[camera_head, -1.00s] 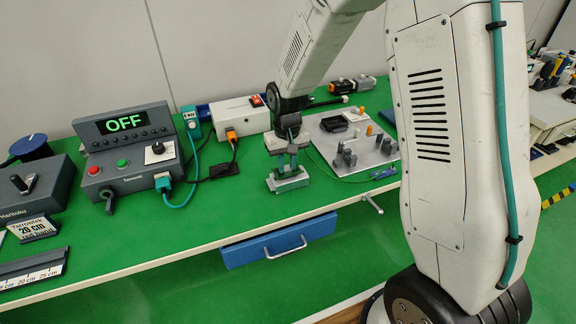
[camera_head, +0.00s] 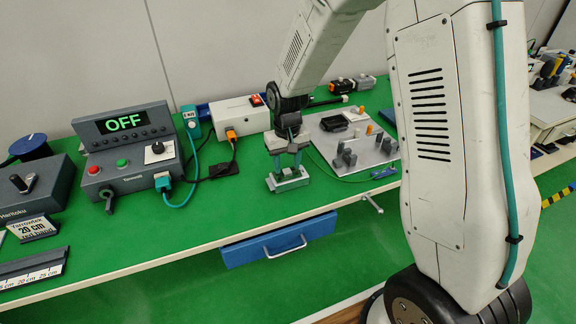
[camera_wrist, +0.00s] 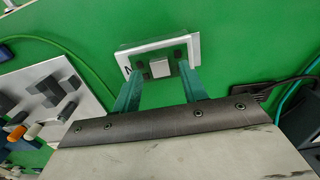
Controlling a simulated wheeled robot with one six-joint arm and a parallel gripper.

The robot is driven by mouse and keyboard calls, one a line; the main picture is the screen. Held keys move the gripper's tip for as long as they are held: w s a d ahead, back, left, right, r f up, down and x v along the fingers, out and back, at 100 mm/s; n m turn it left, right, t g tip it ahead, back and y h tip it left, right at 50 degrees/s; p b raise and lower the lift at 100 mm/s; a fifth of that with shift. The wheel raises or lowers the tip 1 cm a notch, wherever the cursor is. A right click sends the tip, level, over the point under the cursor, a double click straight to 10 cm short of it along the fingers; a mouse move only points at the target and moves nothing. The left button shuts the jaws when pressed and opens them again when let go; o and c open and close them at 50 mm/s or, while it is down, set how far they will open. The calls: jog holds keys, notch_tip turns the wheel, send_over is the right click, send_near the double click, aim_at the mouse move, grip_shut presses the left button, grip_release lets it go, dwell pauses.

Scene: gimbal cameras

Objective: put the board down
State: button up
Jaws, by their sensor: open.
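A small pale board (camera_head: 290,184) lies on the green bench top, near its front edge. My gripper (camera_head: 289,172) is right above the board, pointing down. In the wrist view my teal fingers (camera_wrist: 161,72) are apart, one on each side of the block. I cannot tell whether either finger touches it.
A grey plate with pegs and blocks (camera_head: 372,155) lies right of my gripper, with a green cable (camera_head: 340,179) beside it. A black plate (camera_head: 224,169) and a control box reading OFF (camera_head: 127,160) are to the left. The bench front between is clear.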

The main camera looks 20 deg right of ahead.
aim_at(287, 171)
notch_tip(287, 171, up, 11)
jog(key=s+d+r, duration=0.2)
jog(key=s+r, duration=0.9)
jog(key=s, duration=0.4)
jog(key=s+d+r+t, duration=0.1)
jog(key=s, duration=1.4)
jog(key=shift+d+r, duration=0.15)
jog(key=shift+d, duration=0.05)
